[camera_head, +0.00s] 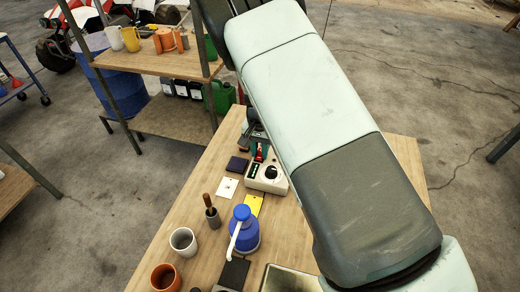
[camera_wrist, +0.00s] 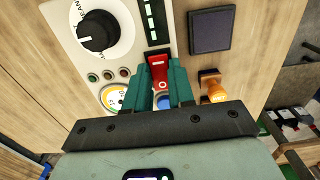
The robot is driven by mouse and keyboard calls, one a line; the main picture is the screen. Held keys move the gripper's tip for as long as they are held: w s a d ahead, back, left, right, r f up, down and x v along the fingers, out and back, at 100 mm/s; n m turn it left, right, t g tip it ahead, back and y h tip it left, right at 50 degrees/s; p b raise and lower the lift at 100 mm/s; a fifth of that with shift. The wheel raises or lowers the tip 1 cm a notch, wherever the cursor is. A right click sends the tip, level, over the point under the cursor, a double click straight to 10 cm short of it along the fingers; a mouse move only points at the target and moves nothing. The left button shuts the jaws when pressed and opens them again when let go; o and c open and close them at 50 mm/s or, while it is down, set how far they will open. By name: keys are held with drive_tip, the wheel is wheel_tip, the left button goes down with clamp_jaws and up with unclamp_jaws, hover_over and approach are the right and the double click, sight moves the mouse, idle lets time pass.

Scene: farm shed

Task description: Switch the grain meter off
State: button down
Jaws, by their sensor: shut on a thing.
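The grain meter (camera_head: 267,178) is a cream box with a black knob, standing on the wooden table. Its panel (camera_wrist: 67,16) in the wrist view shows the black knob (camera_wrist: 98,31), a strip of green lights, small round lamps and a yellow-rimmed gauge (camera_wrist: 114,99). The red switch (camera_wrist: 158,62), with a white O mark on its lower part, sits below the light strip. My gripper (camera_wrist: 162,76) has its teal jaws on either side of the switch, shut on it. In the head view, the red switch (camera_head: 259,151) shows by the jaws. Something blue shows partly between the jaws.
A dark square pad (camera_head: 237,165) lies beside the meter, with an orange-handled thing (camera_wrist: 212,90) nearby in the wrist view. A blue pump bottle (camera_head: 244,237), a grey cup (camera_head: 184,241) and an orange cup (camera_head: 166,278) stand nearer. A shelf stands behind left.

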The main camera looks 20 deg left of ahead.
drive_tip(key=shift+w+g, duration=0.2)
drive_tip(key=shift+g, duration=0.6)
drive_tip(key=c, duration=1)
unclamp_jaws()
drive_tip(key=shift+o, duration=0.2)
wheel_tip(320, 180, up, 11)
drive_tip(key=w, duration=0.1)
drive_tip(key=shift+w, duration=0.2)
drive_tip(key=shift+f, duration=0.1)
